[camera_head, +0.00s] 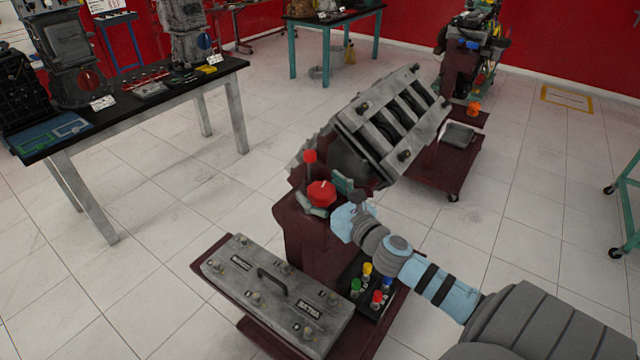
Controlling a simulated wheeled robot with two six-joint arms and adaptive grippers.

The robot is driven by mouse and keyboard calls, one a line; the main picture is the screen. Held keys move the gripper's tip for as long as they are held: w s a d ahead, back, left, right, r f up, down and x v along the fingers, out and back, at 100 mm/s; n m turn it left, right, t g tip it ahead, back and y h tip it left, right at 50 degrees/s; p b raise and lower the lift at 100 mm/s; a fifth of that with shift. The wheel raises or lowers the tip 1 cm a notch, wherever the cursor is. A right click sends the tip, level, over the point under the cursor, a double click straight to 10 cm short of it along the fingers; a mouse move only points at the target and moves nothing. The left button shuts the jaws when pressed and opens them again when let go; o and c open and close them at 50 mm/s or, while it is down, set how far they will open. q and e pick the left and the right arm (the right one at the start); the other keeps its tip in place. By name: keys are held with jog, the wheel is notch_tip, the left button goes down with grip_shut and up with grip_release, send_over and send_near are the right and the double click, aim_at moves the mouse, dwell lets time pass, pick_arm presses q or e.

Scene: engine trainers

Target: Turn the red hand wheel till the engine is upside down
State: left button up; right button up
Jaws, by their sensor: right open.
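The engine (392,122) is a grey block on a dark red stand (305,240). It is tilted, with its long face of dark openings slanting up to the right. The red hand wheel (321,191) is at the top of the stand, in front of the engine; a smaller red knob (310,156) rises behind it. My right gripper (328,196) reaches in from the lower right and is open. Its grey-green fingers are on either side of the wheel; contact cannot be told. My left gripper is not in view.
A black-topped table (180,92) with engine parts stands left. Another engine trainer (470,60) stands behind right. Tiled floor is open between them.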

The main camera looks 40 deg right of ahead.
jog(key=shift+w, duration=0.1)
jog(key=shift+f, duration=0.1)
jog(key=c, duration=1.2)
jog(key=shift+h, duration=0.3)
